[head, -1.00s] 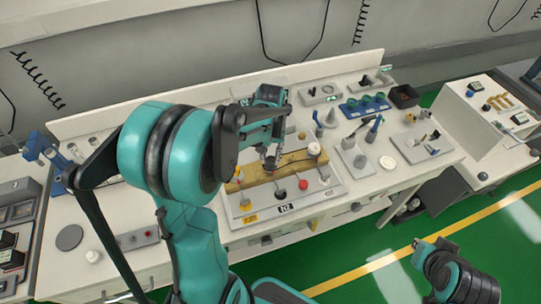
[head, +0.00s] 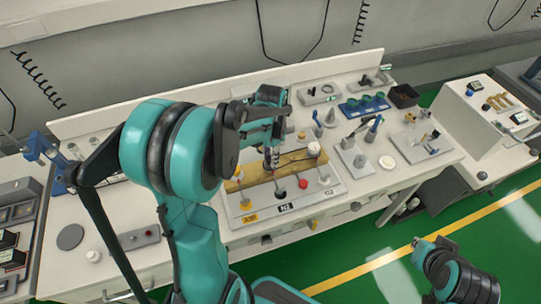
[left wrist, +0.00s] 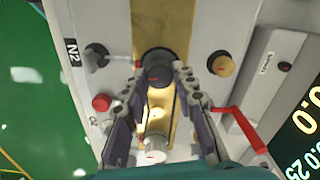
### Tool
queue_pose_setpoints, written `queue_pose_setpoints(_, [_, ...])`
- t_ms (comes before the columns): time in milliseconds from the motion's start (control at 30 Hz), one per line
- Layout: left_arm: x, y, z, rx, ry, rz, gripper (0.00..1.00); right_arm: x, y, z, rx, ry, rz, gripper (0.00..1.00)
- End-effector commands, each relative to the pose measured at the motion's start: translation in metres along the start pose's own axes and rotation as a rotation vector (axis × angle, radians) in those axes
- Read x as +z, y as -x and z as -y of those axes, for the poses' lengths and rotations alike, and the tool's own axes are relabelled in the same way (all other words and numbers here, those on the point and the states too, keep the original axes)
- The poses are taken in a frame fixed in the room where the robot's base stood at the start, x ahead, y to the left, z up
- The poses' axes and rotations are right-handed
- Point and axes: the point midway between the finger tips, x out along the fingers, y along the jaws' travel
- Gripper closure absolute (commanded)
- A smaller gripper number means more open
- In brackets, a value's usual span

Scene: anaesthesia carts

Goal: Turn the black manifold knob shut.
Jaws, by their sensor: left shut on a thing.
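The black manifold knob (left wrist: 158,66) sits on the brass manifold bar (left wrist: 168,20) in the left wrist view. My left gripper (left wrist: 160,74) is shut on it, with one fingertip on each side. In the head view my left gripper (head: 271,164) reaches down over the middle of the brass bar (head: 295,163), and its fingers largely hide the knob. My right gripper (head: 421,244) is low at the right, over the green floor and away from the bench. Its jaw opening is not clear.
A blue rack (head: 363,106) is farther back.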

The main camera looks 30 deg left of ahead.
Motion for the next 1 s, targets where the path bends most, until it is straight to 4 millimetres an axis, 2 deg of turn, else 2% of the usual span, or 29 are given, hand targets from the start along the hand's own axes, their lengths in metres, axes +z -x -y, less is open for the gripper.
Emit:
queue_pose_setpoints(300, [-0.0001, -0.0001, -0.0001, 0.000, -0.093, 0.000, 1.00, -0.0002, 0.0003, 0.0000, 0.000, 0.000, 0.000, 1.00])
queue_pose_setpoints(767, [-0.0001, -0.0002, -0.0001, 0.000, -0.106, 0.000, 1.00, -0.0002, 0.0003, 0.0000, 0.000, 0.000, 0.000, 1.00])
queue_pose_setpoints(800, [-0.0001, -0.0002, -0.0002, 0.000, -0.106, 0.000, 0.68, -0.0002, 0.0003, 0.0000, 0.000, 0.000, 0.000, 1.00])
queue_pose_setpoints(867, [-0.0001, -0.0002, -0.0001, 0.000, -0.105, 0.000, 0.52, -0.0002, 0.0003, 0.0000, 0.000, 0.000, 0.000, 1.00])
queue_pose_setpoints(1000, [0.0000, -0.0001, -0.0001, 0.000, -0.105, 0.000, 0.52, -0.0003, 0.0003, 0.0000, 0.000, 0.000, 0.000, 1.00])
